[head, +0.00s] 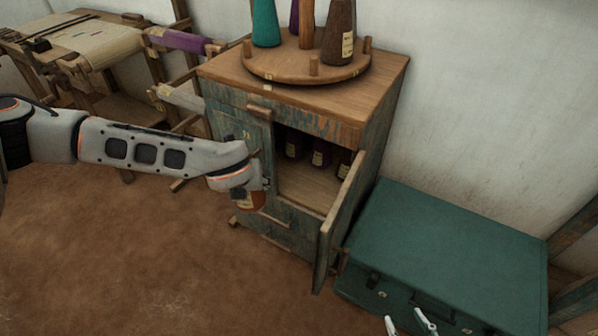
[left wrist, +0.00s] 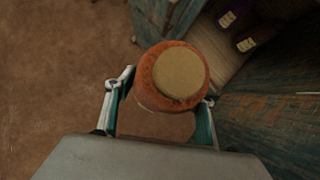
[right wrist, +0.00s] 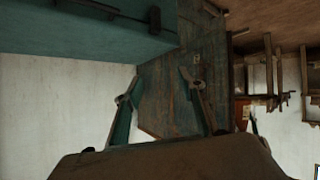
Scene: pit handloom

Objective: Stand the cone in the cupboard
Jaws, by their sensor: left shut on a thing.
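My left gripper (head: 256,186) is shut on an orange-brown cone (head: 251,200) in front of the cupboard (head: 285,219). In the left wrist view the cone (left wrist: 146,89) sits between the two fingers, its round tan end facing the camera. The cupboard's right door (head: 339,220) stands open and its left door (head: 238,146) looks shut. The held cone is outside, in front of the left door and left of the opening. My right gripper (head: 411,323) is open and empty, low at the front right; its spread fingers show in the right wrist view (right wrist: 160,88).
Several dark labelled cones (head: 320,156) stand inside the cupboard toward the back; bare shelf (head: 305,188) lies in front of them. A round wooden rack (head: 290,68) with cones is on top. A green trunk (head: 450,245) stands right of the open door. A loom (head: 100,50) is back left.

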